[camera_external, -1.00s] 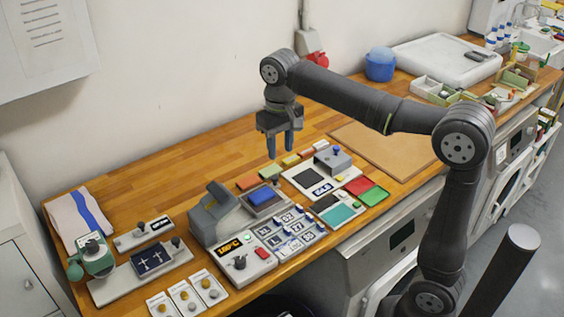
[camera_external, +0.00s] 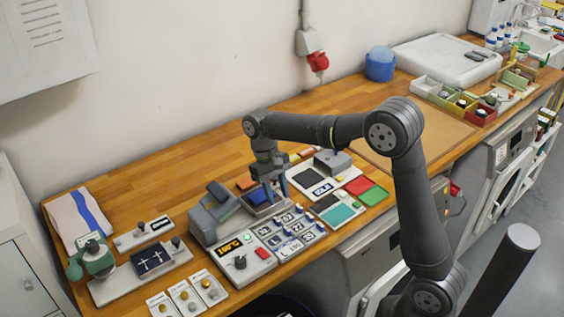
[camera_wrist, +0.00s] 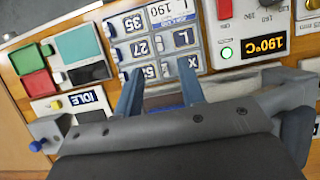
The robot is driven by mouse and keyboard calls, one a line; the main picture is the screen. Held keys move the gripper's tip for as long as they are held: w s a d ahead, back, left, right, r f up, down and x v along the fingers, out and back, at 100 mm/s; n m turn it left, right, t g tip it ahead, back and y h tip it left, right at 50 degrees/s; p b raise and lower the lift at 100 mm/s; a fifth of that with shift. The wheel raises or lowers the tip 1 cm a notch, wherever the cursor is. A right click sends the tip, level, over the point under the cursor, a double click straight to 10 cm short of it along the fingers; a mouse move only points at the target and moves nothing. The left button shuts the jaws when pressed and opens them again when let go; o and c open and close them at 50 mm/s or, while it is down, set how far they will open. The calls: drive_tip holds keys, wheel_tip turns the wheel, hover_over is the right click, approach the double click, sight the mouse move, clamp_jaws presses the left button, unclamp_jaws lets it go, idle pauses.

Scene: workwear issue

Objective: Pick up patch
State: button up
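Several pale patches with dark printing lie in a grey tray (camera_external: 290,232) with compartments. The wrist view shows patches marked L (camera_wrist: 184,39), 35 (camera_wrist: 133,22) and 27 (camera_wrist: 138,47), appearing upside down. My gripper (camera_external: 276,199) is low over the bench, just behind the tray. Its two blue fingers stand apart with nothing seen between them, and in the wrist view the gripper (camera_wrist: 158,80) points toward the nearest row of patches. That row is partly hidden by the fingers. Which patch the task means cannot be told.
A grey heat press (camera_external: 212,215) stands close left of my gripper, with a 190°C control box (camera_external: 240,258) in front. A device reading IDLE (camera_external: 322,188), red (camera_external: 359,185) and green (camera_external: 374,195) pads lie right. A brown board (camera_external: 440,128) leaves free room.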

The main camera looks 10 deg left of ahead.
sight(289, 231)
drive_tip(key=x, duration=1.2)
drive_tip(key=shift+w+d, duration=0.1)
drive_tip(key=shift+w, duration=0.05)
clamp_jaws()
